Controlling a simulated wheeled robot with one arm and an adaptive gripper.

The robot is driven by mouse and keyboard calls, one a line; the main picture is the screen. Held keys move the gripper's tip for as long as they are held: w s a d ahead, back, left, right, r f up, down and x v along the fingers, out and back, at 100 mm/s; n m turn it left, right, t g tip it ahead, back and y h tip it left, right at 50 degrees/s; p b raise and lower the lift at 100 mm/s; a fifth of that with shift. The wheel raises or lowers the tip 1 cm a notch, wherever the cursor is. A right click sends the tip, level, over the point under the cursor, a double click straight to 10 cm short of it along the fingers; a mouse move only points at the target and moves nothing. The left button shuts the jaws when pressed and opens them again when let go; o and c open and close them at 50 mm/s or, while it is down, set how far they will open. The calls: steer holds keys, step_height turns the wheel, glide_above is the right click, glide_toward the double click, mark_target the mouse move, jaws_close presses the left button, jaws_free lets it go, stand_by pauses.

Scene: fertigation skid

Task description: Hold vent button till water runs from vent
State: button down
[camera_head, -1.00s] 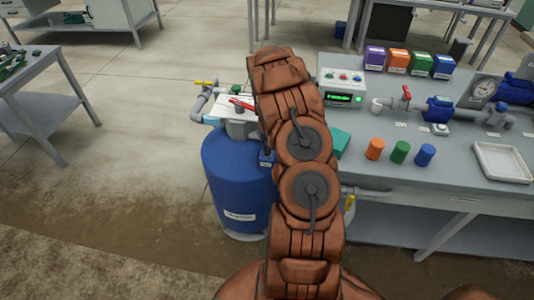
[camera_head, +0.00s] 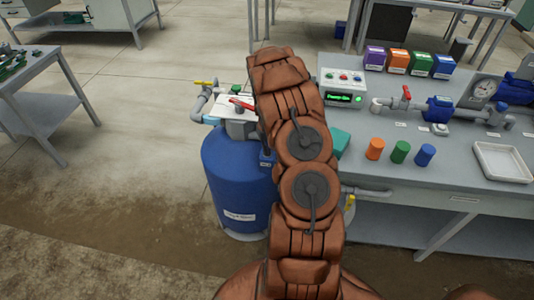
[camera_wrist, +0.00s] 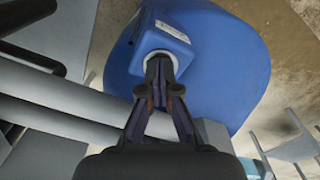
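The blue tank (camera_head: 238,180) stands left of the bench in the head view, partly behind my arm. A small blue box (camera_head: 267,158) shows on its side there. In the wrist view this blue box (camera_wrist: 165,28) sits against the tank (camera_wrist: 225,60) and has a pale round ring (camera_wrist: 158,57) on its near face. My gripper (camera_wrist: 160,66) is shut, with its fingertips together at the ring. The fingertips hide the ring's middle, so I cannot see a button or tell if it is pressed. No running water is visible. My arm hides the gripper in the head view.
Pipes with a yellow handle (camera_head: 205,84) and a red handle (camera_head: 242,104) stand above the tank. A control box with a green display (camera_head: 345,98), coloured caps, pump parts and a white tray (camera_head: 503,160) are on the bench. Grey pipes (camera_wrist: 60,95) run close left of my gripper.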

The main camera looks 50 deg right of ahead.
steer(key=shift+r, duration=0.1)
steer(key=shift+r+b, duration=0.5)
steer(key=shift+r, duration=2.9)
